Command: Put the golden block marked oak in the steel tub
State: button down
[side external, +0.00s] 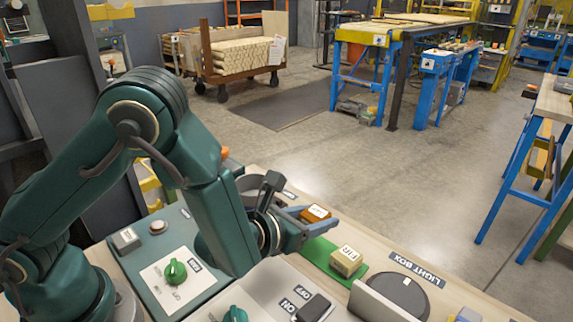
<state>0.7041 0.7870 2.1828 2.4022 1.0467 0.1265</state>
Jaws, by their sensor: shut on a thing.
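A golden-brown block (315,214) with a white label on top is between the fingers of my gripper (318,222), which is shut on it. The label's word is too small to read. A paler yellow block (347,262) with a lettered label sits on a green mat (318,252), just in front and to the right of my gripper. A grey round-rimmed vessel (249,183), perhaps the steel tub, stands behind my wrist; my arm hides much of it, and its inside cannot be seen.
A round dark disc (404,293) lies on the bench by the LIGHT BOX label, beside an upright pale plate (378,304). A green knob (174,271) on a panel and a dark rocker switch (313,307) are near my arm. The bench's right edge drops to open floor.

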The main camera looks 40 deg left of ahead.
aim_at(314, 245)
jog(key=shift+f, duration=2.25)
jog(key=shift+f, duration=0.1)
jog(key=shift+f, duration=0.15)
jog(key=shift+c, duration=1.4)
grip_release()
